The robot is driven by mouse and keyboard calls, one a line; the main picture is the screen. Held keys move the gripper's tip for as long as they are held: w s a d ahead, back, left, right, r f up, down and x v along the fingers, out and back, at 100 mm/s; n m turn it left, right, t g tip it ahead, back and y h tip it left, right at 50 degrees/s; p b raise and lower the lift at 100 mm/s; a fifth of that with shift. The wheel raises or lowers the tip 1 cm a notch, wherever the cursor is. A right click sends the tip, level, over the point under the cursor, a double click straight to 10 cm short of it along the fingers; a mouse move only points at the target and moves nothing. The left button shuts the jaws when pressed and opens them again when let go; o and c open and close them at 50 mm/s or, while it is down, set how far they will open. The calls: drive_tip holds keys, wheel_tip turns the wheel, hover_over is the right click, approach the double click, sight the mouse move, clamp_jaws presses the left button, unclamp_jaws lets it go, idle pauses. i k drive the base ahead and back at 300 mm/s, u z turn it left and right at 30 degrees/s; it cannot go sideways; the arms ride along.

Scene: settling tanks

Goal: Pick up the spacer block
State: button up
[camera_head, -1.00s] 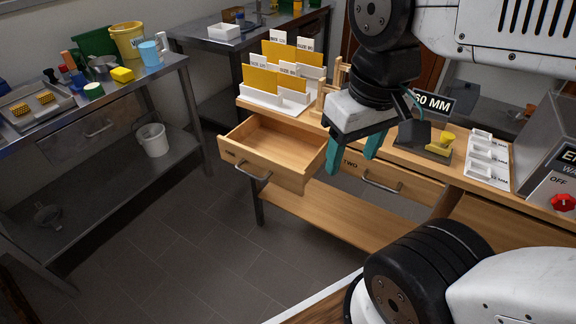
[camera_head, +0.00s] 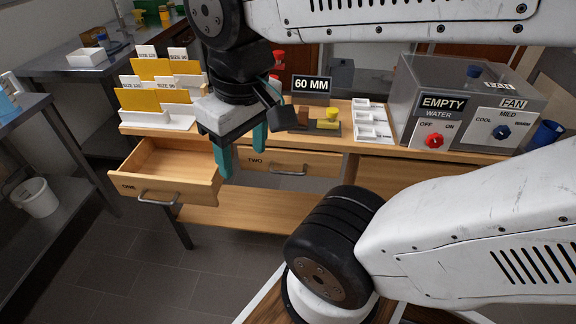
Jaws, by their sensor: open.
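My gripper (camera_head: 243,160) has two teal fingers spread apart, pointing down, with nothing visible between them. In the picture it overlaps the right side of the open drawer ONE (camera_head: 140,188) and the left end of shut drawer TWO (camera_head: 290,162). I cannot pick out the spacer block for certain. A sign reading 60 MM (camera_head: 311,84) stands on the wooden bench.
White racks with yellow cards (camera_head: 160,97) stand at the bench's left end. A grey box with EMPTY and FAN panels (camera_head: 455,78) fills the right end. A metal table (camera_head: 25,113) and white bucket (camera_head: 37,197) are at left. The floor in front is clear.

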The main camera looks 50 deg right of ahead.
sight(304, 113)
drive_tip(key=z, duration=4.65)
drive_tip(key=k, duration=1.8)
drive_tip(key=u, duration=1)
